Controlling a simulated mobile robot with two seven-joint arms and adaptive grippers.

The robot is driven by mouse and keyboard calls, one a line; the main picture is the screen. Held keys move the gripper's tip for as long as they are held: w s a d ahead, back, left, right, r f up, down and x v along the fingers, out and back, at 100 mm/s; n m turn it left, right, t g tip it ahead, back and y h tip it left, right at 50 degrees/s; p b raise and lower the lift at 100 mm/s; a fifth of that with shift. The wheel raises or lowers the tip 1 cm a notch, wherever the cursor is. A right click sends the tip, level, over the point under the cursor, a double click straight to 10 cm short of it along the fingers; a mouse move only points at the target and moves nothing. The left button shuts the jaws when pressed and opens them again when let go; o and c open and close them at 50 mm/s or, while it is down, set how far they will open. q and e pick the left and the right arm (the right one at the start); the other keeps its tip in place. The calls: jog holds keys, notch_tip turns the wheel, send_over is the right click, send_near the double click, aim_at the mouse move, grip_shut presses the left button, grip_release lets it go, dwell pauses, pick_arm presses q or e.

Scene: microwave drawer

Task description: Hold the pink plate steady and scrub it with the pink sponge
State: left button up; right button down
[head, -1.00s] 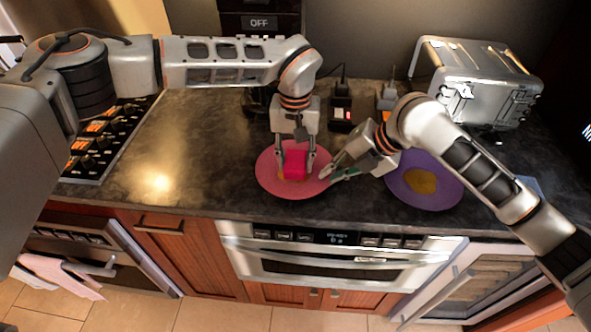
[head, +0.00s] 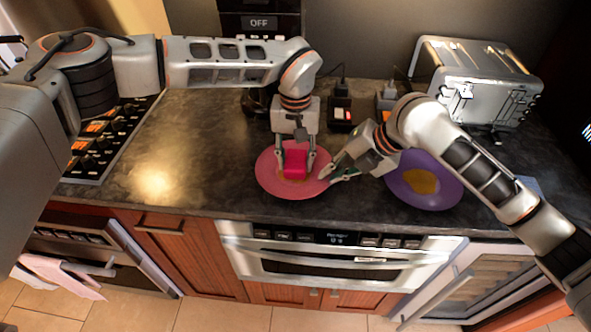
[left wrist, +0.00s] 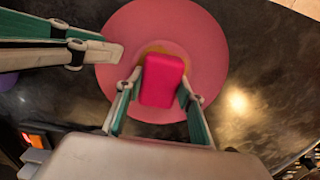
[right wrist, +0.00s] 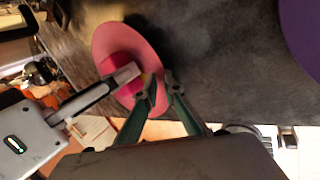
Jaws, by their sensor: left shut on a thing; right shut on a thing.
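The pink plate (head: 266,181) lies on the dark counter with a yellow-brown patch at its middle, partly hidden by the sponge. The pink sponge (head: 295,165) is over that patch; it also shows in the left wrist view (left wrist: 162,80). My left gripper (head: 296,160) points down over the plate, shut on the sponge with a finger on each side. My right gripper (head: 333,173) is shut on the plate's right rim. In the right wrist view the plate (right wrist: 108,38) shows at its fingertips (right wrist: 160,80).
A purple plate (head: 446,190) with an orange-brown patch lies to the right, partly behind my right arm. A toaster (head: 470,85) stands at the back right. A stovetop (head: 115,135) is at the left. The counter between stovetop and pink plate is clear.

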pick_arm(q)
jog(key=shift+s, duration=0.8)
jog(key=shift+w+a+f, duration=0.1)
jog(key=shift+w+f, duration=0.05)
jog(key=shift+w, duration=0.75)
jog(key=shift+s, duration=0.15)
jog(key=shift+s, duration=0.8)
jog(key=shift+w+f, duration=0.1)
jog(key=shift+w, duration=0.8)
jog(key=shift+s, duration=0.95)
jog(key=shift+w+r, duration=0.2)
jog(key=shift+w, duration=0.8)
jog(key=shift+s, duration=0.1)
